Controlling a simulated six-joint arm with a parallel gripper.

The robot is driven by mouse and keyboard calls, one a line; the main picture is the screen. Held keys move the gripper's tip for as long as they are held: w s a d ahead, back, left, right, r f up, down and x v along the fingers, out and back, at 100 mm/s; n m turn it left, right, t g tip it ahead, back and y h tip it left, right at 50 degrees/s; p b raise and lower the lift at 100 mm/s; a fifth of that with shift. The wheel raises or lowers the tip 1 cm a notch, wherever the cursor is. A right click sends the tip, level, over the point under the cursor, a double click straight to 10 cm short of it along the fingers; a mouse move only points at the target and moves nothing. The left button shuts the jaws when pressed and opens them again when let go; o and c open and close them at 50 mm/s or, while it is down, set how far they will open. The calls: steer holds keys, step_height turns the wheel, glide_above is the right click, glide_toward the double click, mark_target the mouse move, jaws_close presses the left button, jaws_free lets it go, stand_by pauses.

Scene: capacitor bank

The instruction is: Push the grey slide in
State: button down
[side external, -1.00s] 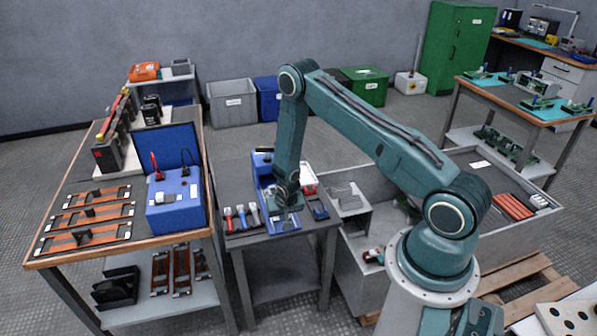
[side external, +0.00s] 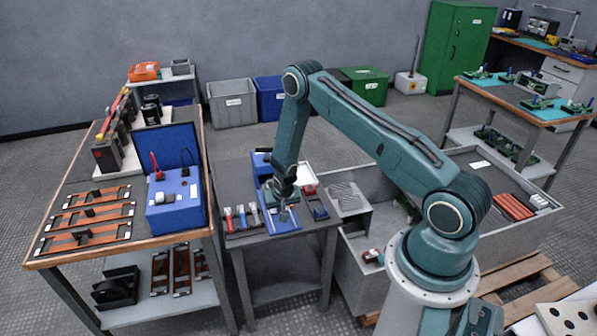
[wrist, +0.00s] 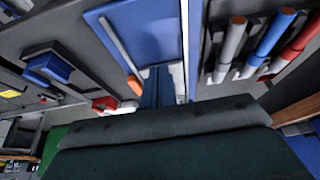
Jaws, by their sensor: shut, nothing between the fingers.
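My gripper (side external: 284,215) is shut and empty, pointing down low over a long blue tray (side external: 287,229) on the small dark table. In the wrist view the shut fingers (wrist: 157,85) reach over the blue tray (wrist: 150,25). A thin grey bar (wrist: 115,45) lies along the tray's left part in that view. I cannot tell surely whether this bar is the grey slide. A small orange piece (wrist: 135,86) is beside the fingers. My gripper hides part of the tray, and contact cannot be made out.
A rack of grey, blue and red handled tools (side external: 241,217) stands close left of the tray. A grey open box (side external: 349,199) is to the right. A blue case (side external: 176,205) with its lid up stands on the left workbench.

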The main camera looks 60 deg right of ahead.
steer(key=shift+w+d, duration=1.45)
steer(key=shift+w, duration=0.05)
steer(key=shift+s+a, duration=0.15)
steer(key=shift+s+a, duration=0.95)
step_height(320, 180, up, 7)
stand_by(0.9)
